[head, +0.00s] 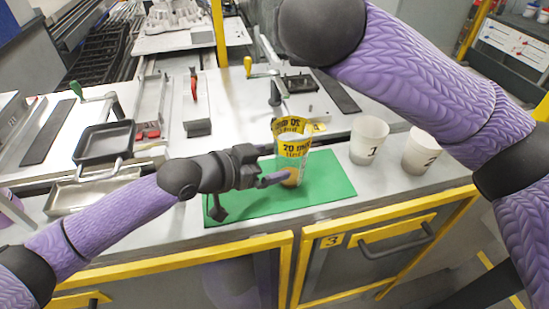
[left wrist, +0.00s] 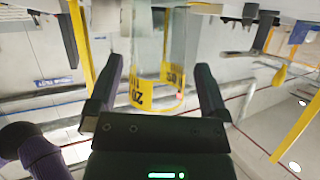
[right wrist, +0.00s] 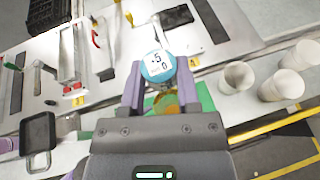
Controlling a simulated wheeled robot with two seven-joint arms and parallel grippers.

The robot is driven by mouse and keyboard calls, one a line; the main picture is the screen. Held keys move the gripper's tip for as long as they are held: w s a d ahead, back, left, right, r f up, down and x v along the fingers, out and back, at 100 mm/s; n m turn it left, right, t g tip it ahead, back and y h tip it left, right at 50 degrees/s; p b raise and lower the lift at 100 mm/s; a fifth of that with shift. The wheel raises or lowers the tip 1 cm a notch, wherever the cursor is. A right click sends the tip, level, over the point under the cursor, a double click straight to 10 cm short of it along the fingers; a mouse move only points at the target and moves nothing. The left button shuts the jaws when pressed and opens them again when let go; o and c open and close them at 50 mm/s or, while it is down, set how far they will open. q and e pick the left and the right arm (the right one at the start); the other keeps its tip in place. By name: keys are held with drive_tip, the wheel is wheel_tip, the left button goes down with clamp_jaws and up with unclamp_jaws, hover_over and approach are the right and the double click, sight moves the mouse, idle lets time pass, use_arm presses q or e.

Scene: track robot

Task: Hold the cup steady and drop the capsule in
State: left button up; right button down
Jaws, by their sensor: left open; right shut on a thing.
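My left gripper (head: 283,178) is at the cup's left side. In the left wrist view its fingers (left wrist: 155,95) are spread, with the cup (left wrist: 150,58) between and beyond them. My right gripper (right wrist: 160,88) is shut on a round capsule with a light blue rim and a white numbered face (right wrist: 157,66). The head view does not show the right gripper or the capsule.
White cups numbered 1 (head: 368,141) and 2 (head: 421,151) stand right of the mat. A dark square pan (head: 103,143) and a red-handled clamp (head: 195,105) are at left. Yellow-framed drawers (head: 375,250) lie below the front edge.

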sight(279, 160)
use_arm(q)
drive_tip(key=x, duration=0.4)
drive_tip(key=shift+s, duration=0.1)
drive_tip(key=c, duration=1.1)
use_arm(e)
wheel_tip(279, 160, down, 8)
drive_tip(key=n+g+y, duration=0.2)
drive_tip(key=n+y, duration=0.4)
drive_tip(key=shift+d+g, duration=0.25)
drive_tip(key=shift+g, duration=0.15)
